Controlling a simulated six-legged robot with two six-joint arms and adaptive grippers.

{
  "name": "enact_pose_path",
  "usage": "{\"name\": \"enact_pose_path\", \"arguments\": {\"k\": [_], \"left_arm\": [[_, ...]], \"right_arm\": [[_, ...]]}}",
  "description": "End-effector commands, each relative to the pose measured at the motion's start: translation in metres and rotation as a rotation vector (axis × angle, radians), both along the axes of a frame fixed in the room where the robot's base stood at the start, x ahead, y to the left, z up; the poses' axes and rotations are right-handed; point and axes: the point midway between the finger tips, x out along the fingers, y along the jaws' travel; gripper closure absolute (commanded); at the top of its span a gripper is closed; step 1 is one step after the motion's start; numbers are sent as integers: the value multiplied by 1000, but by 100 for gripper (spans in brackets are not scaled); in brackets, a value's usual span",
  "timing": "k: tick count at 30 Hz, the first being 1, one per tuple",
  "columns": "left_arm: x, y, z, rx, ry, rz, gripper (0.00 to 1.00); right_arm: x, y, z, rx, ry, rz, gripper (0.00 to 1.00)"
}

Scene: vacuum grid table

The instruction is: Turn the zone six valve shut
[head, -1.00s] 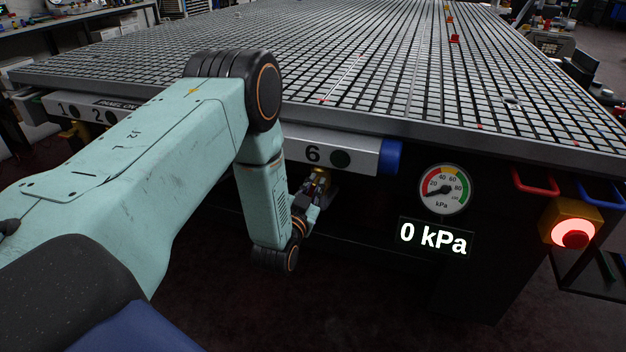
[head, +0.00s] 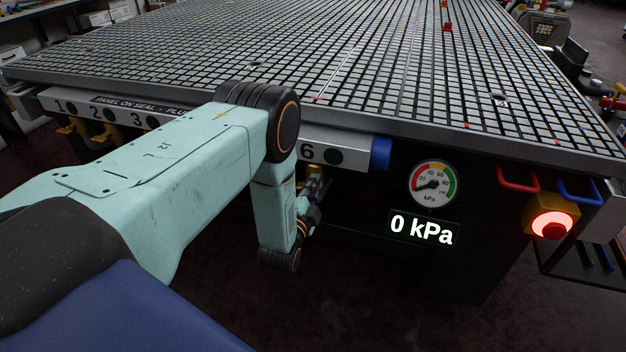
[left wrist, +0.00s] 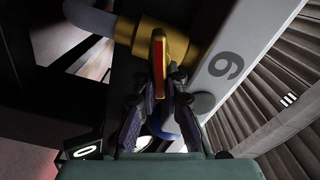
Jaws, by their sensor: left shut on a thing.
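The zone six valve shows in the left wrist view as a brass body (left wrist: 150,38) with a red-and-yellow lever handle (left wrist: 158,62). The number 6 is on the pale rail beside it. My left gripper (left wrist: 160,85) is shut on the lever, one finger on each side. In the head view my left gripper (head: 314,190) is below the rail (head: 345,147) at the 6, and my arm hides much of the valve. My right gripper is in neither view.
A gauge (head: 433,183) reads near zero, and a display (head: 422,230) below it says 0 kPa. A lit red button (head: 552,224) on a yellow box is at the right. The grid table (head: 400,75) overhangs the rail. Yellow valves (head: 80,130) hang at the left.

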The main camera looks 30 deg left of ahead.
Motion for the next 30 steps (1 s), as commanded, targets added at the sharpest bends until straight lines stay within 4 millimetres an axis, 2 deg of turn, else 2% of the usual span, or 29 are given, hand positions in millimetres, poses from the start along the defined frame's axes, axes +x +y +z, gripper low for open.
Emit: {"name": "enact_pose_path", "arguments": {"k": [6,15,30], "left_arm": [[-1,-1,-3,166,43,0,100],[0,-1,-7,313,78,-1,100],[0,-1,-8,369,92,-1,100]], "right_arm": [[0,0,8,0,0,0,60],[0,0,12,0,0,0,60],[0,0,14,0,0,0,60]]}}
